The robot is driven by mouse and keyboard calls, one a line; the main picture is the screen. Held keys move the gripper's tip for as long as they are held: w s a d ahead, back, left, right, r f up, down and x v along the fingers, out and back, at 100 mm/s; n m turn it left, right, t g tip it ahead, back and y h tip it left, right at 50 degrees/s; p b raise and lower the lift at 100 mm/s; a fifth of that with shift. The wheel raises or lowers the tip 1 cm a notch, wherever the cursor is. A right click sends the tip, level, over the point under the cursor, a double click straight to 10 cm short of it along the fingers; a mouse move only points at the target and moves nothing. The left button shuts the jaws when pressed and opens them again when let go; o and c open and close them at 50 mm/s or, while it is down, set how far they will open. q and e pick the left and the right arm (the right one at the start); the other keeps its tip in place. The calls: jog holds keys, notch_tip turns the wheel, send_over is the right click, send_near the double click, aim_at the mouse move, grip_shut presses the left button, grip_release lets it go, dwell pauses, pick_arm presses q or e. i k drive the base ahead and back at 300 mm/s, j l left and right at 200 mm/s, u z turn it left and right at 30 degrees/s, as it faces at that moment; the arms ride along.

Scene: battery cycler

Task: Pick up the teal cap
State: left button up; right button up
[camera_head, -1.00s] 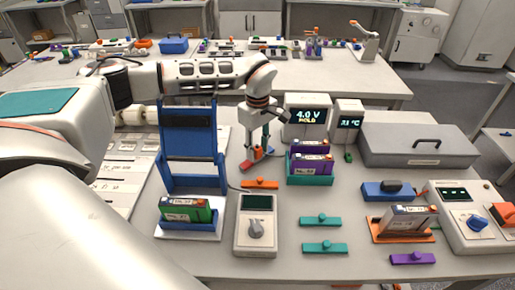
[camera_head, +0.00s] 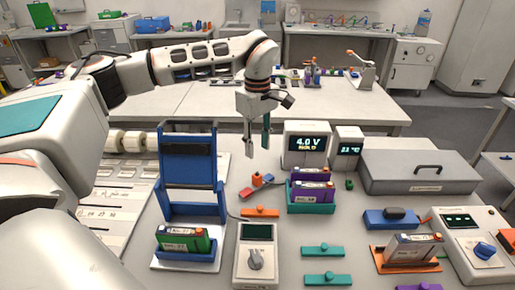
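Two flat teal caps, each with a small raised knob, lie on the white table: one (camera_head: 322,250) right of the grey meter, the other (camera_head: 327,279) just in front of it near the bottom edge. I cannot tell which one the task means. My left gripper (camera_head: 258,139) hangs above the table behind them, fingers pointing down, apart, with nothing visible between them. It is well clear of both caps. My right gripper is not in view.
A blue stand (camera_head: 190,211) and a handheld meter (camera_head: 255,253) are left of the caps. A teal holder with purple cells (camera_head: 312,192) is behind them. An orange tray (camera_head: 404,263) is to the right. Orange (camera_head: 260,212) and purple (camera_head: 420,287) caps lie nearby.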

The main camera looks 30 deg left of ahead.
aim_at(323, 250)
jog(key=k+l, duration=0.8)
jog(key=k, duration=0.05)
